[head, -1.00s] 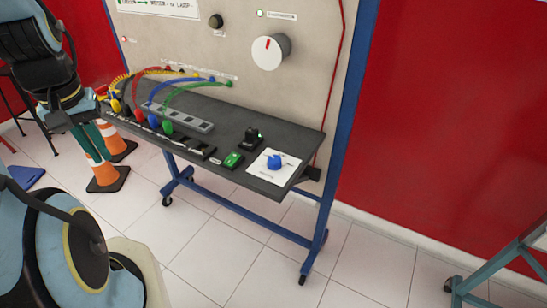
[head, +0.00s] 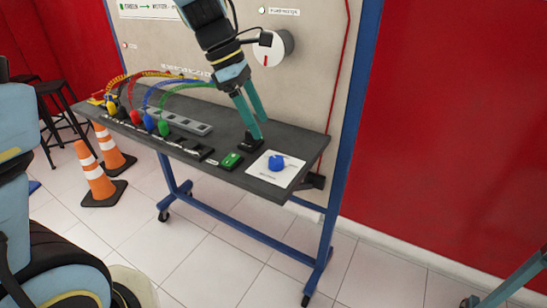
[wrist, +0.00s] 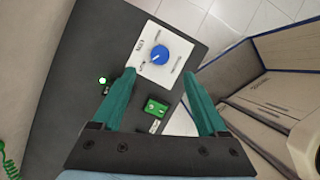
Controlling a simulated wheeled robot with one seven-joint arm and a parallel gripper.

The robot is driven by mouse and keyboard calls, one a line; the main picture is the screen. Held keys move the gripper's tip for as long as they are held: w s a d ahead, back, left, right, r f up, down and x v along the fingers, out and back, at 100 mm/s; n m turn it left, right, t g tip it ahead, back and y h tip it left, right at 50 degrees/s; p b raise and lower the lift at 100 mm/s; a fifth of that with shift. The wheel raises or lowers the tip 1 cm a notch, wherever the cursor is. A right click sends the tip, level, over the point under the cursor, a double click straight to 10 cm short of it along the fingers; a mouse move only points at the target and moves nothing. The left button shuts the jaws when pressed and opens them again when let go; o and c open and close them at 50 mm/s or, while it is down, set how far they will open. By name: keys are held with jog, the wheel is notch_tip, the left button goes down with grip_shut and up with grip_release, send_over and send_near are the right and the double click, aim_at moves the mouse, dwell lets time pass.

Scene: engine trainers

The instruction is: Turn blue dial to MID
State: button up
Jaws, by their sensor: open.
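The blue dial (head: 276,162) sits on a white square plate (head: 262,172) at the right end of the dark shelf. In the wrist view the blue dial (wrist: 160,54) shows a small light pointer mark, and the plate has printed labels too small to read surely. My gripper (head: 260,129) is open and empty above the shelf, behind and to the left of the dial, near the black switch block. In the wrist view the open fingers of my gripper (wrist: 160,75) point toward the dial, apart from it.
A green switch (head: 231,160) lies left of the plate. The black switch block (head: 248,144) stands close to my fingertips. Coloured cables (head: 165,95) fill the shelf's left part. A white knob with a red mark (head: 270,48) is on the panel behind. Orange cones (head: 92,170) stand on the floor.

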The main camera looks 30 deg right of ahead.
aim_at(276, 159)
jog(key=x, duration=1)
jog(key=shift+a, duration=0.15)
jog(key=shift+c, duration=0.3)
grip_shut()
